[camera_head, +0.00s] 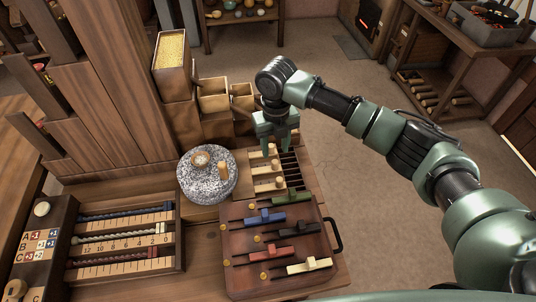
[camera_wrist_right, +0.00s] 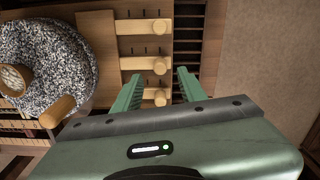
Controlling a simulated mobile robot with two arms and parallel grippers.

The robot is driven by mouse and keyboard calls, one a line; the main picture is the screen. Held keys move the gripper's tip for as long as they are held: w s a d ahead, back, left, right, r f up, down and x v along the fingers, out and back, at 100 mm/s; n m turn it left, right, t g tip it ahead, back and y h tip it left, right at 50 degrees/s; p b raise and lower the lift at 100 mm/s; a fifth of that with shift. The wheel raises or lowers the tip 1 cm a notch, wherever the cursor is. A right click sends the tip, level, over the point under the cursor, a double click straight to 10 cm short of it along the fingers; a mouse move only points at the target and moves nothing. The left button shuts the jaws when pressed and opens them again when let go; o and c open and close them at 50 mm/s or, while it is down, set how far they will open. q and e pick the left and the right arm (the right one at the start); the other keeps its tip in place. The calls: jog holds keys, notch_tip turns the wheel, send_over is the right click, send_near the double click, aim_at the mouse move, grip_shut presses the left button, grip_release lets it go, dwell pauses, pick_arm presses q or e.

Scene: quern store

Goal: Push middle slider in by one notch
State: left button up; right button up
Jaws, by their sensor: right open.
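Three pale wooden sliders with round knobs lie in a row beside a dark slotted rack (camera_head: 291,170). The middle slider (camera_head: 264,168) also shows in the right wrist view (camera_wrist_right: 140,65), between the upper slider (camera_wrist_right: 138,27) and the lower slider (camera_wrist_right: 153,97). My right gripper (camera_head: 276,145) is over the far end of the row in the head view. In the wrist view its open fingers (camera_wrist_right: 157,82) are on either side of the lower slider's line, with nothing held. Whether they touch it is unclear. My left gripper is out of view.
A speckled round quern (camera_head: 208,185) with an upright handle stands left of the sliders. A tray (camera_head: 238,281) of coloured sliding pieces lies in front. Wooden boxes (camera_head: 213,103) stand behind. A counting frame (camera_head: 125,272) is at left. Open floor lies to the right.

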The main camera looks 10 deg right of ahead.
aim_at(275, 161)
notch_tip(275, 161, down, 3)
jog(key=shift+s+d, duration=0.1)
jog(key=shift+s, duration=0.05)
notch_tip(275, 161, down, 2)
jog(key=shift+f, duration=0.35)
grip_shut()
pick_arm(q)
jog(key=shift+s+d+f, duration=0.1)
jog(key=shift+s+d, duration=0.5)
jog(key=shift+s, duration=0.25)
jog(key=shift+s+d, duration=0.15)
